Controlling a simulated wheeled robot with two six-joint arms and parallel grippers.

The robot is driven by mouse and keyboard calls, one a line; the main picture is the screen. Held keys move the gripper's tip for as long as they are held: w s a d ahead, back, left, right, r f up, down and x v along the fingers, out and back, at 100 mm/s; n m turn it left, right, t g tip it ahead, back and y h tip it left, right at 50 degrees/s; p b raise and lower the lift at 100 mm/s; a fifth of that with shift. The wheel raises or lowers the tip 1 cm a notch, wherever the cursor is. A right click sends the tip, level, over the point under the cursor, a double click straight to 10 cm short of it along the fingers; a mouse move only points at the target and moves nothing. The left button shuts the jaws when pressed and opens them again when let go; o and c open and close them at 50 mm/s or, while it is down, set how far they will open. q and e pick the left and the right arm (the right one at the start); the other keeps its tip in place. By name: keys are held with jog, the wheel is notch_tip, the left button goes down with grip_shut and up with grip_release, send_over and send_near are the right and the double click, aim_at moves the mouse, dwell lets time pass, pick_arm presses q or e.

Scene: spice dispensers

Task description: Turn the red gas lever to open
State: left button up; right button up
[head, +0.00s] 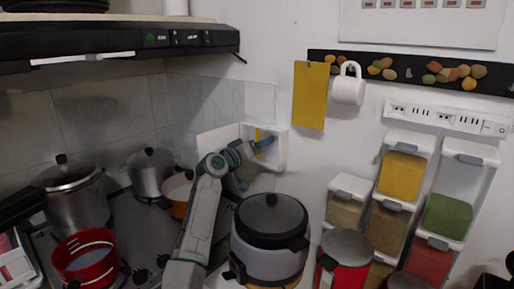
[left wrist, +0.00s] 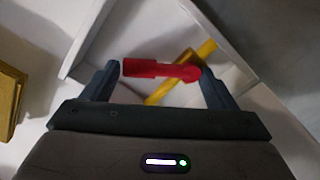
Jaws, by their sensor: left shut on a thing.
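The red gas lever (left wrist: 155,69) shows in the left wrist view, lying between the two fingers of my left gripper (left wrist: 158,82). It spans most of the gap, and the fingers are shut on it end to end. The lever sits on a yellow gas pipe (left wrist: 207,48) that runs diagonally behind it, so lever and pipe lie at an angle to each other. In the head view my left gripper (head: 265,144) reaches into a white wall box (head: 281,151); a bit of yellow pipe (head: 258,134) shows, and the lever is hidden. My right gripper is not in view.
A black-lidded cooker (head: 270,222) stands below and right of my left arm. Pots (head: 153,172) and a red pan (head: 86,262) stand to the left. Spice dispensers (head: 402,176) hang to the right. A yellow board (head: 310,95) and white mug (head: 348,89) hang above right.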

pick_arm(q)
jog(key=shift+d+f, duration=0.1)
jog(key=o, duration=1.3)
jog(key=shift+o, duration=0.2)
jog(key=b+v, duration=0.2)
jog(key=v, duration=0.8)
jog(key=shift+s+a+b, duration=0.2)
jog(key=shift+s+b, duration=0.15)
jog(key=shift+b, duration=0.05)
